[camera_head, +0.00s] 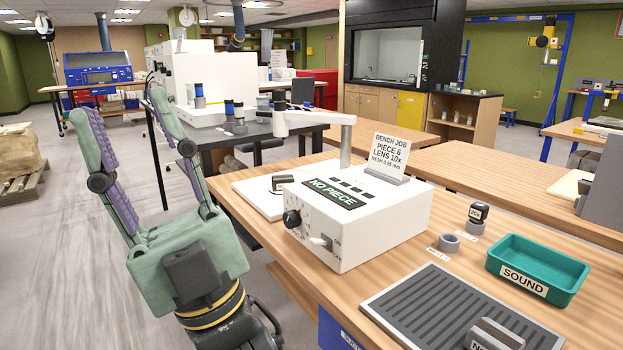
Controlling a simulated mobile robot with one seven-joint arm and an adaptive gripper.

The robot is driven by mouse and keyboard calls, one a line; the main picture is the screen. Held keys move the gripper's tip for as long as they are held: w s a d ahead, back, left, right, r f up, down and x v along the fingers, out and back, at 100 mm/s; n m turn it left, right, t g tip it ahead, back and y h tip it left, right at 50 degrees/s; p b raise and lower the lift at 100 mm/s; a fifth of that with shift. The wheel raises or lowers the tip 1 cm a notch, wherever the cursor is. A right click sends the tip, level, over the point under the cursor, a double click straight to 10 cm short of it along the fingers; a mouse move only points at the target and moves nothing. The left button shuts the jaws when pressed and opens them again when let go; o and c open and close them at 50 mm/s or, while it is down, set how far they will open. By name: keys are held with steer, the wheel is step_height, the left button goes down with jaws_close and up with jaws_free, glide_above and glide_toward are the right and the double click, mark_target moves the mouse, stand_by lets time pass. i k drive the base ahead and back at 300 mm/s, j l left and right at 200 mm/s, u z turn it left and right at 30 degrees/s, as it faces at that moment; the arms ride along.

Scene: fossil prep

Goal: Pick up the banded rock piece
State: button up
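My gripper (115,100), with green and purple fingers, points upward at the left. Its fingers are spread wide with nothing between them, over the floor beside the wooden bench (560,222). I cannot pick out the banded rock piece for certain. A small dark piece with a pale face (283,182) lies on a white board (252,196) behind the white instrument box. Both are well right of my gripper and apart from it.
The white instrument box (385,222) reads "NO PIECE" and carries a job card (397,155) naming piece 6 and lens 10x. A teal "SOUND" tray (538,262), a grey ring (449,242) and a 20X lens (478,212) stand to its right. A dark table (215,136) is behind.

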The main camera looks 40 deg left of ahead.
mark_target(278, 182)
steer(key=j+z, duration=0.4)
steer(key=j, duration=0.85)
steer(key=j+z, duration=0.1)
steer(key=j, duration=2.15)
